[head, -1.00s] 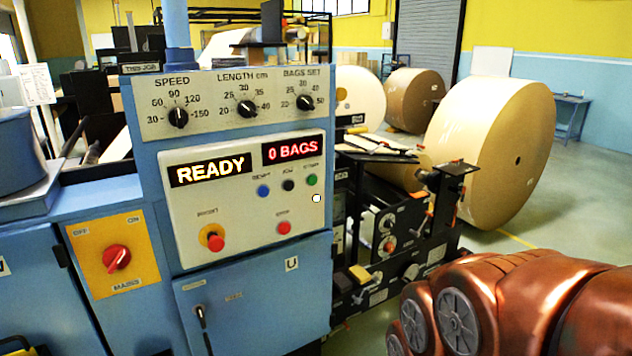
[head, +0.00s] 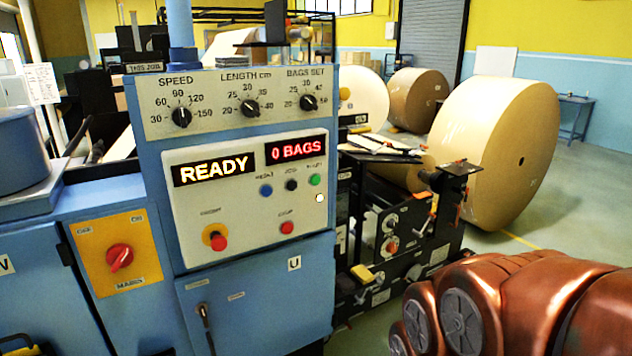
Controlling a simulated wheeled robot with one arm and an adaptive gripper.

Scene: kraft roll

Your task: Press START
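The START button is the small green button (head: 314,180) at the right end of the top button row on the blue machine's control panel (head: 190,205). A black JOG button (head: 291,185) and a blue RESET button (head: 266,190) sit to its left. The display (head: 213,170) above reads READY, and the red counter (head: 297,149) reads 0 BAGS. A red stop button (head: 286,227) and a red emergency button on yellow (head: 218,241) are lower. My copper-coloured arm fills the bottom right, apart from the panel.
Three knobs for speed (head: 181,117), length (head: 250,107) and bags set (head: 308,103) are above the display. A red mains switch (head: 119,257) is at left. Machine parts (head: 390,235) stand right of the panel. A large kraft roll (head: 500,150) stands behind, with open floor at right.

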